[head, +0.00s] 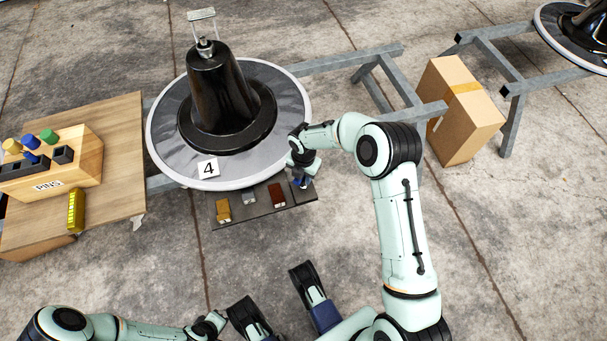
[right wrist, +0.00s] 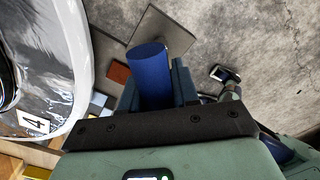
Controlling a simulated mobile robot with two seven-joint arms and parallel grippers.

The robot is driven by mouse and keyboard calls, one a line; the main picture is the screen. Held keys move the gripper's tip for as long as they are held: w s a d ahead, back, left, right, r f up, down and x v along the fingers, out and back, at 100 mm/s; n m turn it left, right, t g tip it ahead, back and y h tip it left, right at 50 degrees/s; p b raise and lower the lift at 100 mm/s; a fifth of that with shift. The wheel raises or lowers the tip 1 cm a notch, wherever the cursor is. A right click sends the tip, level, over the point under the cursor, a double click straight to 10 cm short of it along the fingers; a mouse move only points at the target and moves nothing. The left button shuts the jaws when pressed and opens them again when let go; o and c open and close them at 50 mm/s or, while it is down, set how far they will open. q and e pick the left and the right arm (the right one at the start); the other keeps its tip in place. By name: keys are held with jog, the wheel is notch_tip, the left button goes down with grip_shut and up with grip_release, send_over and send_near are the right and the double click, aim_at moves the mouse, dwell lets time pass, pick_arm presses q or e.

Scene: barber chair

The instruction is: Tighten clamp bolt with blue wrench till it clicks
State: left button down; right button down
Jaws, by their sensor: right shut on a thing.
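The blue wrench shows as a thick blue cylindrical handle (right wrist: 151,72) between the fingers of my right gripper (right wrist: 155,90) in the right wrist view. In the head view my right gripper (head: 302,180) is shut on it at the right end of a dark tool shelf (head: 240,231). The wrench's head is hidden. The black chair base (head: 224,95) stands on a round grey disc with a "4" card. A metal clamp (head: 205,47) sits at the top of its column; its bolt is too small to make out. My left gripper (head: 212,323) is low in the head view, away from everything, its jaws unclear.
A wooden table (head: 120,130) at left bears a pin box (head: 75,179). A cardboard box (head: 455,120) stands right. Front floor is clear.

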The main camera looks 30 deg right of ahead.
jog(key=shift+m, duration=0.7)
jog(key=m, duration=0.4)
jog(key=shift+m, duration=0.3)
jog(key=m, duration=0.4)
jog(key=shift+m, duration=0.3)
